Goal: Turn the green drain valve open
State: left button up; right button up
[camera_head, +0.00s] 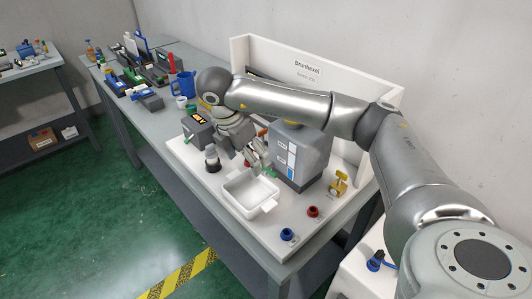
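A small green part (270,173), which looks like the drain valve handle, shows low on the front of the grey machine box (312,158), just above the white drip tray (236,207). My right arm reaches in from the right across the top of the machine, and its gripper (259,163) points down in front of the box. The fingertips are right beside the green part and partly cover it. I cannot tell whether they touch it or how far apart they are. My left gripper is not in view.
A dark bottle (212,160) and a black-and-green box (199,130) stand left of the gripper. A yellow valve (339,184), a red knob (313,211) and a blue knob (287,234) sit at the right. A white back panel (382,92) stands behind.

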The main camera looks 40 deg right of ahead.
jog(key=d+r+m+h, duration=0.1)
jog(key=d+r, duration=0.1)
jog(key=d, duration=0.1)
jog(key=b, duration=0.1)
send_near(269, 170)
notch_tip(269, 170, down, 3)
jog(key=d+f, duration=0.2)
jog(key=f, duration=0.1)
jog(key=shift+d+p, duration=0.25)
jog(key=shift+p, duration=0.1)
jog(key=shift+d+f, duration=0.2)
jog(key=shift+f, duration=0.5)
jog(key=shift+c, duration=0.3)
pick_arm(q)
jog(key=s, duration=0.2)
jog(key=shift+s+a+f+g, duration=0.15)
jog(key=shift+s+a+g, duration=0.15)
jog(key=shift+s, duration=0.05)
pick_arm(e)
jog(key=c, duration=1)
